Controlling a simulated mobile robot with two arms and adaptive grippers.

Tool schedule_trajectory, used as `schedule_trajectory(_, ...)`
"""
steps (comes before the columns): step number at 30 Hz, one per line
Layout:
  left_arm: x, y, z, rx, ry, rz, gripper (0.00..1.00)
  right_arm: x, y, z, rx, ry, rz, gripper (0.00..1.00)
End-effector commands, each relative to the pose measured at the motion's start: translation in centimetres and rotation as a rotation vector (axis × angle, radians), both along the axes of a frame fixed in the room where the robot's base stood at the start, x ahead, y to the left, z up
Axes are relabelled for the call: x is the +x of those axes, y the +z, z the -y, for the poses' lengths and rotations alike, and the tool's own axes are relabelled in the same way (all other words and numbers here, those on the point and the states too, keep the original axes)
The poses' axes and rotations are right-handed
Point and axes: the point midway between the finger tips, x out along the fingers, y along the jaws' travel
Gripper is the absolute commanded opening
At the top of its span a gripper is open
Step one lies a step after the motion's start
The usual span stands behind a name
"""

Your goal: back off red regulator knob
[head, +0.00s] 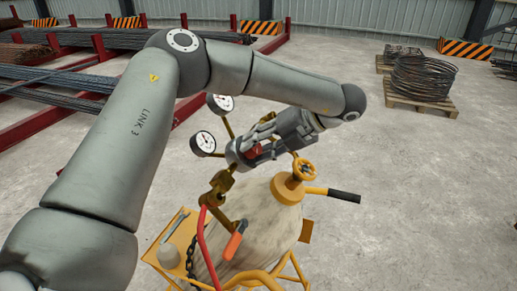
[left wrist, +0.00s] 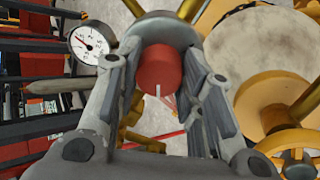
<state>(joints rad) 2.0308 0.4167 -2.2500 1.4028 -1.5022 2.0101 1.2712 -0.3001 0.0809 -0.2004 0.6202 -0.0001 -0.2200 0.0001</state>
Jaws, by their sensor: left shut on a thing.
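The red regulator knob (left wrist: 160,68) sits between the two fingers of my left gripper (left wrist: 160,95) in the left wrist view, with a short white mark on its face. In the head view, my left gripper (head: 262,145) reaches in from the right side of the regulator and is shut on the knob (head: 253,152), which is partly hidden by the fingers. Two round white gauges stand by the regulator, the lower one (head: 203,143) and the upper one (head: 220,104). One gauge (left wrist: 90,42) also shows in the left wrist view. My right gripper is not in view.
A yellow valve handwheel (head: 304,169) tops the pale cylinder (head: 262,237) just beside my gripper. A red hose (head: 203,250) and an orange-handled torch part (head: 235,242) hang in front. Rebar racks (head: 62,85) lie behind left; wire coils (head: 422,78) sit on a pallet. Floor at right is clear.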

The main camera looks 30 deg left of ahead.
Motion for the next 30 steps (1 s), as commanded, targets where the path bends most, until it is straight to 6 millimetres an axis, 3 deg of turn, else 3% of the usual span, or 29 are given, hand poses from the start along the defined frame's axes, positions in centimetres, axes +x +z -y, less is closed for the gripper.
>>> schedule_trajectory(19,0.06,0.18,0.01,0.011,0.035,0.044,0.11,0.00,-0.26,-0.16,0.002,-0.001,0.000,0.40)
schedule_trajectory(20,0.06,0.18,0.00,0.011,0.035,0.044,0.36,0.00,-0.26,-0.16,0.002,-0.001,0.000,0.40)
schedule_trajectory(24,0.05,0.14,0.01,0.011,0.035,0.043,0.55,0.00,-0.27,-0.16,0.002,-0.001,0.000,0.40)
schedule_trajectory(30,0.02,0.04,0.01,0.010,0.034,0.040,0.58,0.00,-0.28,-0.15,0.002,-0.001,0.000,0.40)
